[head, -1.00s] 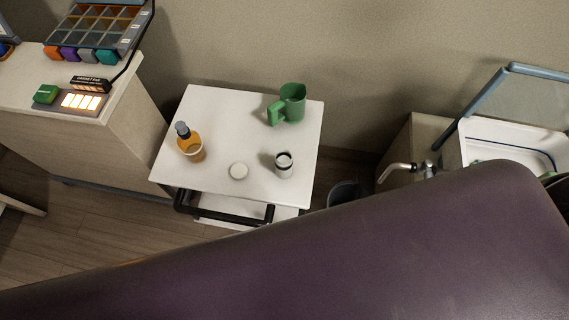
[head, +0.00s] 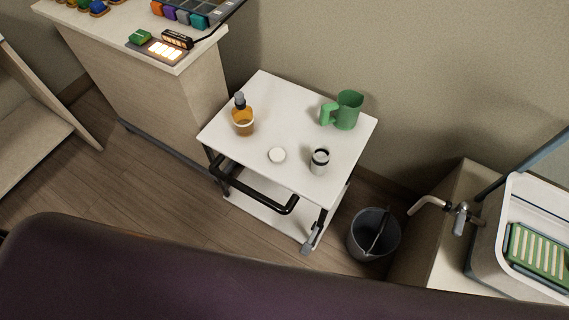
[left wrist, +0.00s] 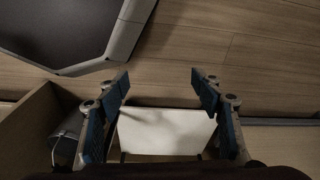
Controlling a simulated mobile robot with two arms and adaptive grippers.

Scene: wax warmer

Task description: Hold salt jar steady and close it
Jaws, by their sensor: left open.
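A small jar (head: 320,160), white and grey with a dark open-looking top, stands upright on the white cart top (head: 262,97) near its front right. Neither gripper shows in the head view, so the jar and lid are untouched there.
An amber bottle (head: 243,120) and a green mug (head: 347,110) stand on the cart. A black handle (head: 250,190) runs along its front. A grey bucket (head: 373,235) and a sink (head: 515,230) are at the right. A purple padded surface (head: 180,285) fills the foreground.

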